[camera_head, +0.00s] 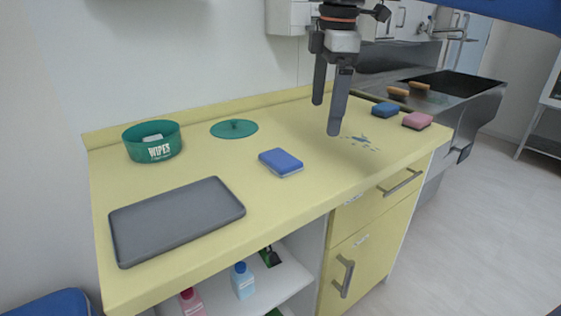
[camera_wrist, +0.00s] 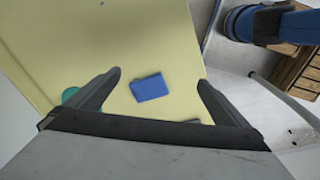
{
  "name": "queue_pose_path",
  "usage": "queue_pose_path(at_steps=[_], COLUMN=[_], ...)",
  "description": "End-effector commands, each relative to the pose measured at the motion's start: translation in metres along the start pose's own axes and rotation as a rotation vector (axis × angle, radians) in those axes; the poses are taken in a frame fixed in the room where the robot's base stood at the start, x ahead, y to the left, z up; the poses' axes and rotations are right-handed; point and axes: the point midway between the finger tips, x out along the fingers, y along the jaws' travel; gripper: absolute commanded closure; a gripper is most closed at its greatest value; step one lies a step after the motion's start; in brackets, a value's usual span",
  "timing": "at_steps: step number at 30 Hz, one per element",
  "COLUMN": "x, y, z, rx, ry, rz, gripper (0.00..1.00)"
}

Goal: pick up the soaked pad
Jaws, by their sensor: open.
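A blue pad with a pale underside (camera_head: 281,162) lies flat on the yellow counter, near its middle; a blue pad also shows between and below the fingers in the wrist view (camera_wrist: 150,88). Another blue pad (camera_head: 385,109) and a pink pad (camera_head: 417,120) lie at the right end of the counter. I cannot tell from the look which pad is soaked. My gripper (camera_head: 327,116) is open and empty above the counter, pointing down; its fingers also show in the wrist view (camera_wrist: 159,79).
A grey tray (camera_head: 175,219) lies at the front left. A green WIPES tub (camera_head: 152,150) with something white inside stands behind it, and its green lid (camera_head: 234,129) lies alongside. Brown brushes or blocks (camera_head: 398,92) sit by the sink at right. The counter's front edge is close.

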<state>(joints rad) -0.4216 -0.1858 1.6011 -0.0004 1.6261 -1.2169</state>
Motion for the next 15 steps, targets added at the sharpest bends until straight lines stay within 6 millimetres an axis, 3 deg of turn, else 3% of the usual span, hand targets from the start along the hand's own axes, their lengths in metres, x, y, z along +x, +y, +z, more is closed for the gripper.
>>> queue_pose_path(at_steps=[3, 7, 15], x=[-0.019, -0.034, -0.042], y=[0.02, 0.032, 0.039], z=[-0.035, -0.063, -0.087], rx=[-0.198, -0.374, -0.527], ry=[-0.006, -0.009, -0.009], rz=[-0.037, -0.072, -0.103], gripper=[0.0, 0.0, 0.0])
